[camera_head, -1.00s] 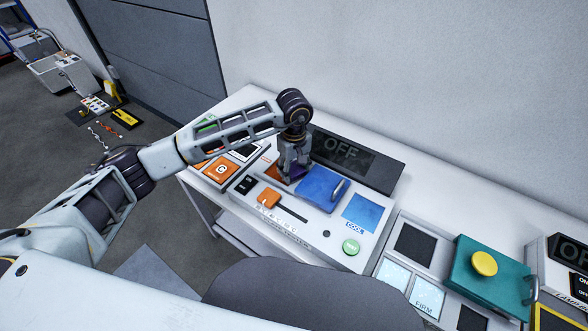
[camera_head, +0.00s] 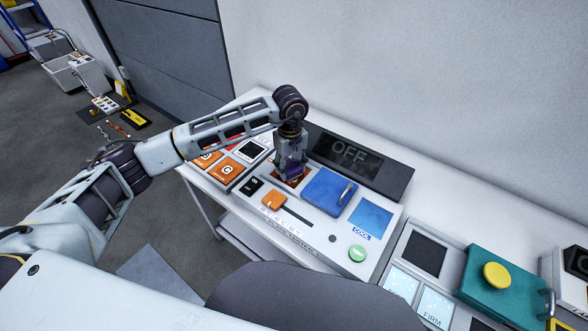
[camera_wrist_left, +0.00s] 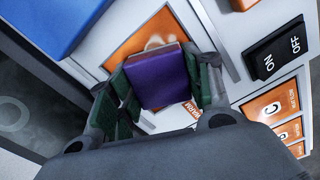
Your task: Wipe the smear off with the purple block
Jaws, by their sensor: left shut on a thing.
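My left gripper (camera_head: 290,174) is shut on the purple block (camera_wrist_left: 158,77) and points down over the orange pad (camera_wrist_left: 137,47) of the tester panel. The block also shows between the fingers in the head view (camera_head: 294,166). In the left wrist view a pale smear (camera_wrist_left: 154,42) lies on the orange pad, just past the block's edge. The block and fingers hide part of the pad. Whether the block touches the pad I cannot tell. My right gripper is out of view.
A blue lid with a handle (camera_head: 329,192) stands right beside the orange pad. A dark OFF display (camera_head: 350,153) rises behind. An ON/OFF switch (camera_wrist_left: 277,50), an orange slider knob (camera_head: 274,201) and a green button (camera_head: 357,253) are close by. A teal lid with a yellow knob (camera_head: 513,292) is farther right.

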